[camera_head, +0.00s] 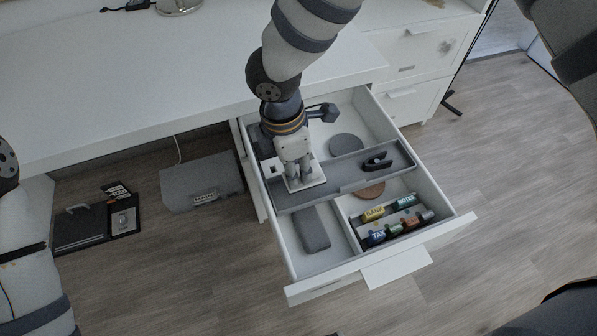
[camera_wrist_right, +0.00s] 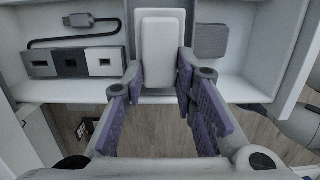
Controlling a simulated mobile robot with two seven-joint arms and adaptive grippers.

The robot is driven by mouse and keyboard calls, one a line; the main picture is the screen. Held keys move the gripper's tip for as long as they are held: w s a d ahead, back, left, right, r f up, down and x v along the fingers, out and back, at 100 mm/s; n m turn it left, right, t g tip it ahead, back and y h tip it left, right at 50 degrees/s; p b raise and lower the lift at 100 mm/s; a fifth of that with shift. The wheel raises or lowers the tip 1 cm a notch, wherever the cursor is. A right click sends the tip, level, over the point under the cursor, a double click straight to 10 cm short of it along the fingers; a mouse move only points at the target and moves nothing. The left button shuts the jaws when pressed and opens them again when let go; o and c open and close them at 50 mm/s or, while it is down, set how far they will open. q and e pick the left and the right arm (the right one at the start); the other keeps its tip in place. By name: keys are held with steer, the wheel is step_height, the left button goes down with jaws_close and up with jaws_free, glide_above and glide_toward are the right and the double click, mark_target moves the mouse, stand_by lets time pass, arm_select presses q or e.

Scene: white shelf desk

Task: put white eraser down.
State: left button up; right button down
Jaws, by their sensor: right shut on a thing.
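The white eraser (camera_head: 306,184) is a pale flat block under my right gripper (camera_head: 299,176), over the grey tray (camera_head: 335,187) that lies across the open drawer. In the right wrist view the white eraser (camera_wrist_right: 163,55) stands out between the two finger pads of the right gripper (camera_wrist_right: 160,80), which is shut on it. I cannot tell whether the eraser touches the tray. My left arm shows at the left edge of the head view, but its gripper is out of view.
The white drawer (camera_head: 450,232) stands open. A black item (camera_head: 376,163) lies on the tray's right part. A grey block (camera_head: 312,229) lies in the front left compartment, and several labelled rolls (camera_head: 374,213) fill the front right. The white desk (camera_head: 130,80) is behind.

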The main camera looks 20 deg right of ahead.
steer(key=shift+d+f, duration=0.15)
steer(key=shift+f, duration=0.85)
steer(key=shift+d+f, duration=0.15)
steer(key=shift+f, duration=0.8)
steer(key=c, duration=1.3)
jaws_free()
arm_select(q)
steer(key=shift+s+f, duration=0.25)
steer(key=shift+s, duration=0.05)
arm_select(e)
steer(key=r, duration=0.4)
steer(key=a+r, duration=0.1)
steer(key=r, duration=0.3)
steer(key=r+p, duration=0.1)
steer(key=r, duration=0.3)
steer(key=shift+a+r, duration=0.15)
steer(key=shift+a, duration=0.05)
arm_select(q)
steer(key=shift+w+r, duration=0.85)
steer(key=shift+r, duration=0.05)
